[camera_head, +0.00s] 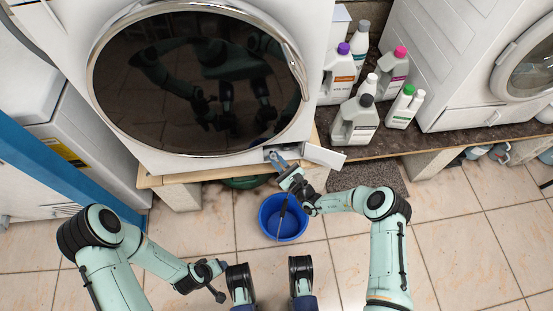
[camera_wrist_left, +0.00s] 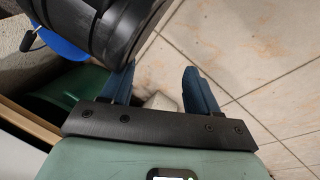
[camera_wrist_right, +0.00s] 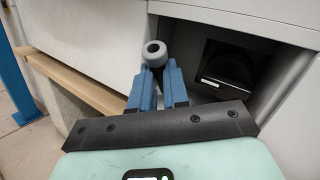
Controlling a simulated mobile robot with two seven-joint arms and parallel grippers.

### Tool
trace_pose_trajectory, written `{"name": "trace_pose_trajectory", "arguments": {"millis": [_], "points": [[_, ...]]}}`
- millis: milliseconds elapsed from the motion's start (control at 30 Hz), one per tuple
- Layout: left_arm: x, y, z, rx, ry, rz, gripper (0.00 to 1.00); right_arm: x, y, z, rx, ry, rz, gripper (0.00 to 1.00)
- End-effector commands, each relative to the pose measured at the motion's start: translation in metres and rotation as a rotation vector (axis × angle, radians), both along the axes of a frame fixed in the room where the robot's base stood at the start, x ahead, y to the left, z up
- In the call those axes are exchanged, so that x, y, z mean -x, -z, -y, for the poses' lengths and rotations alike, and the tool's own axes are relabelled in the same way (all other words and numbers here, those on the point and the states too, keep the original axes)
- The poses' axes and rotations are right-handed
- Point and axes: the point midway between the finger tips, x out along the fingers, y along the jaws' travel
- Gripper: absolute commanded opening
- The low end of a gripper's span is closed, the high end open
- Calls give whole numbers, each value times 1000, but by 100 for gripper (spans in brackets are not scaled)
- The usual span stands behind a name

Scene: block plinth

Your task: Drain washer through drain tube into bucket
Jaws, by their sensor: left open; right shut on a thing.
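The washer (camera_head: 130,165) has a big dark round door (camera_head: 200,80) and an open hatch at its lower right, with the white flap (camera_head: 324,156) swung out. In the right wrist view my right gripper (camera_wrist_right: 160,72) is shut on the grey, round end of the drain tube (camera_wrist_right: 154,52), in front of the hatch recess (camera_wrist_right: 215,62). The tube's other part is hidden. The blue bucket (camera_head: 270,230) stands on the floor below the hatch; its dark handle lies across it. My left gripper (camera_wrist_left: 160,85) is open and empty above the floor, left of the bucket.
A green basin (camera_head: 248,182) sits under the wooden plinth edge (camera_head: 210,174). Several detergent bottles (camera_head: 355,122) stand on a dark shelf at the right, beside a second washer (camera_head: 455,75). A grey mat (camera_head: 370,177) lies right of the bucket. The tiled floor in front is clear.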

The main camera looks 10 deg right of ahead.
Motion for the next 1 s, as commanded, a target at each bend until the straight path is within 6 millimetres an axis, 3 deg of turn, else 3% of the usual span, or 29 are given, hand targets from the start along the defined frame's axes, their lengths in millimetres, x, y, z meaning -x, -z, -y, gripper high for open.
{"name": "trace_pose_trajectory", "arguments": {"millis": [167,200,633,867,1000], "points": [[0,0,0,0,0,0,60,0,2,0,3,1,-4,0],[0,0,0,0,0,0,60,0,2,0,2,1,-5,26],[-6,-6,1,-2,0,20,60,9,2,6,1,1,-6,26],[-28,-32,5,-3,6,97,60,48,6,30,1,3,-8,26],[-14,-39,12,15,18,61,60,75,11,46,0,3,-7,26]]}}
